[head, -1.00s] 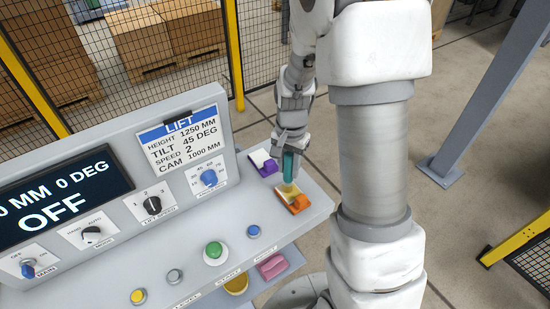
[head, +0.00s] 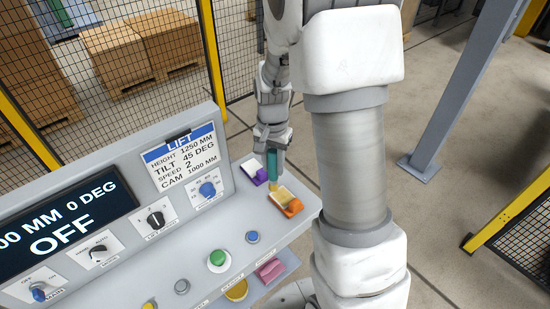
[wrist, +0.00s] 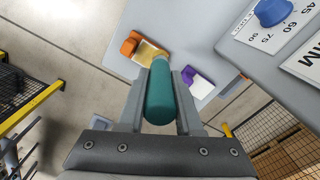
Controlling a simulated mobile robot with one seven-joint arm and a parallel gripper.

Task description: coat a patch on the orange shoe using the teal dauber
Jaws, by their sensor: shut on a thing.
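My gripper (head: 270,148) is shut on the teal dauber (head: 273,164), which points down. The dauber also shows between the fingers in the wrist view (wrist: 160,97), its pale yellowish tip toward the orange shoe. The orange shoe (head: 293,208) lies on the console's right end, below and right of the dauber; it also shows in the wrist view (wrist: 129,43). Its pad (head: 285,194) looks tan-yellow. In the head view the tip appears near the pad's upper left edge; whether it touches I cannot tell.
A purple shoe (head: 261,175) with a white pad lies just behind the orange one. Knobs, buttons and a dark display (head: 60,222) fill the console to the left. A pink block (head: 270,270) and a yellow round thing (head: 237,290) sit on a lower shelf.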

